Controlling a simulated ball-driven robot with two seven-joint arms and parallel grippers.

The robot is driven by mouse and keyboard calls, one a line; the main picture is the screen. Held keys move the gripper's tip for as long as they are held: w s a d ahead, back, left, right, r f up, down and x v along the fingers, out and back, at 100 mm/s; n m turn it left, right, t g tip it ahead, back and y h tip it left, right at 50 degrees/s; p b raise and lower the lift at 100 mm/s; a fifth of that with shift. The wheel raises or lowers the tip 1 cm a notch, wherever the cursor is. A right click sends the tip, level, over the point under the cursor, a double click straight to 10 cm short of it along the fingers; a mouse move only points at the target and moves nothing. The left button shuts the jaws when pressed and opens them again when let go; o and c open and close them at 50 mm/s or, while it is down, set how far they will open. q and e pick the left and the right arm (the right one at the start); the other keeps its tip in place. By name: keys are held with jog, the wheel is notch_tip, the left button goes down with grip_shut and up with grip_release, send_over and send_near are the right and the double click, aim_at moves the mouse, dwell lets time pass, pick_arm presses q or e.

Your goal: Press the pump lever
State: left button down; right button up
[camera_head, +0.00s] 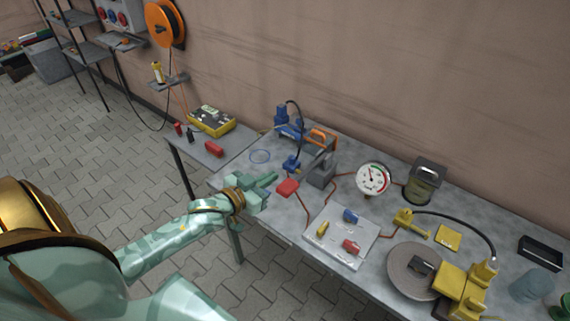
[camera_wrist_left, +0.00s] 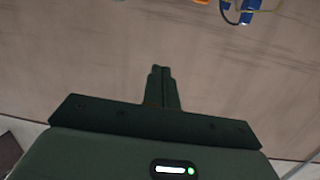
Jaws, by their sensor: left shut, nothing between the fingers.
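A blue pump-like device (camera_head: 288,125) with a black hose stands at the back left of the grey workbench (camera_head: 330,283). An orange bar (camera_head: 323,137) beside it may be the pump lever; I cannot tell for sure. Part of a blue device (camera_wrist_left: 238,12) also shows at the top of the left wrist view, with an orange piece near it. My left gripper (camera_head: 272,180) is over the bench's front left edge, in front of the blue device and apart from it. Its fingers (camera_wrist_left: 160,72) are shut and empty. My right gripper is not in view.
A gauge (camera_head: 373,178), a pale board (camera_head: 341,237) and yellow devices (camera_head: 467,284) crowd the right side. A yellow case (camera_head: 211,120) sits on the left.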

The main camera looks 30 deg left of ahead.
aim_at(285, 188)
pick_arm(q)
jog(key=shift+s+a+f+n+g+y+b, duration=0.1)
jog(key=shift+a+f+n+g+y+b, duration=0.15)
jog(key=shift+f+n+g+y, duration=0.25)
jog(key=shift+s+a+f+n+g+y+b, duration=0.1)
jog(key=shift+a+f+n+g+y, duration=0.15)
jog(key=shift+f+g, duration=0.4)
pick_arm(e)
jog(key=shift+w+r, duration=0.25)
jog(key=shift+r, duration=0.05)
pick_arm(q)
jog(key=shift+w+f, duration=0.1)
